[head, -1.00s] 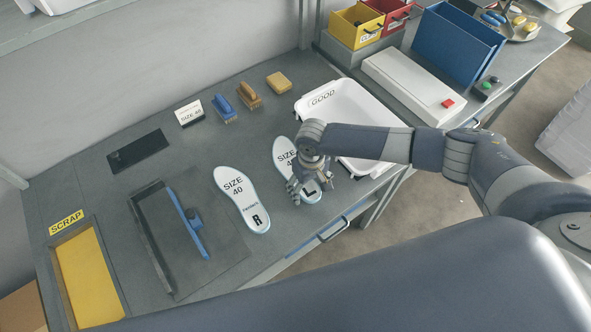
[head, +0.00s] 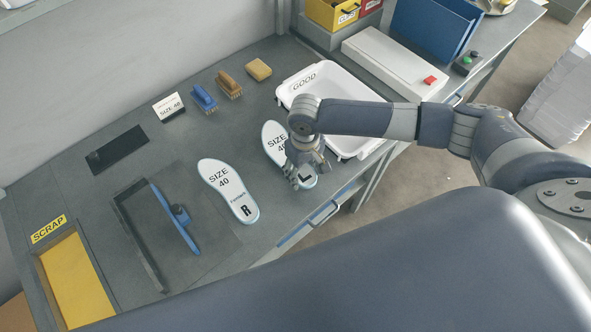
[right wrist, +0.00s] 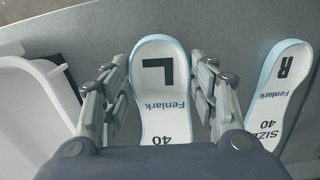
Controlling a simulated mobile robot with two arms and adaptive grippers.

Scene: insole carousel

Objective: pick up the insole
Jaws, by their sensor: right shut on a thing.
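The left insole (head: 273,137), white with a blue edge and marked SIZE 40 and L, lies on the grey bench. It also shows in the right wrist view (right wrist: 160,100). My right gripper (head: 302,178) is over its L end and hides part of it in the head view. The right insole (head: 229,190), marked R, lies apart to the left. My left gripper is not in view.
A white GOOD tray (head: 335,88) stands just behind and right of the gripper. A blue-handled tool (head: 175,222) lies left of the insoles. A yellow SCRAP opening (head: 78,282) is at far left. Brushes (head: 204,98) and a size card (head: 169,107) stand at the back.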

